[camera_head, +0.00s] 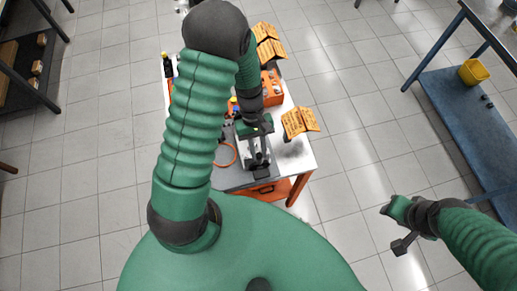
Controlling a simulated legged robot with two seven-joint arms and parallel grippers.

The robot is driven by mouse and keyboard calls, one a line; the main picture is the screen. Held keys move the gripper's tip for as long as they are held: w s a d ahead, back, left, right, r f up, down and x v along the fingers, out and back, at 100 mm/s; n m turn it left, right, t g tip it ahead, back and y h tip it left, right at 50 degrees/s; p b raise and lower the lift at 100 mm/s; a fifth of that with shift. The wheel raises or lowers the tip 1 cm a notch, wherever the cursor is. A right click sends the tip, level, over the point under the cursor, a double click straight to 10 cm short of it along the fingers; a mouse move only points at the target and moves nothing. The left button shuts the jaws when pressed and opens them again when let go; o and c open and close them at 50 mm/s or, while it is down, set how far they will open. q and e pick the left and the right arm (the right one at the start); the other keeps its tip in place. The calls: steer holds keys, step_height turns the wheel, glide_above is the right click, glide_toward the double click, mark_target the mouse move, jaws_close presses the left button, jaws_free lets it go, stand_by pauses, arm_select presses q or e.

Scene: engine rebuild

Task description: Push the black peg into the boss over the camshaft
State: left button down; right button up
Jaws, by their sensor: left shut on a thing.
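My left arm reaches down over the white-topped work table (301,154). My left gripper (257,155) is low over the near part of the table, above the grey mat (230,178). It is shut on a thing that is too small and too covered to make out. A dark block (261,172) shows at the near end of the gripper. I cannot make out the black peg, the boss or the camshaft; my arm and gripper cover that area. My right gripper (400,225) hangs over the bare floor at the right, away from the table; its jaw opening is unclear.
An orange box (271,88) stands on the table behind the gripper. Orange printed cards (300,122) stand along its right edge. An orange cable loop (228,154) lies left of the gripper. A blue bench (460,110) with a yellow bin (473,72) stands far right.

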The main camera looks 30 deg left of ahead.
arm_select(q)
steer(key=shift+f+b, duration=0.4)
steer(key=shift+f, duration=0.2)
steer(key=c, duration=1.5)
jaws_free()
steer(key=shift+r, duration=0.1)
steer(key=shift+r+p, duration=1.4)
steer(key=shift+p, duration=0.1)
steer(key=o, duration=0.5)
steer(key=shift+o, duration=0.2)
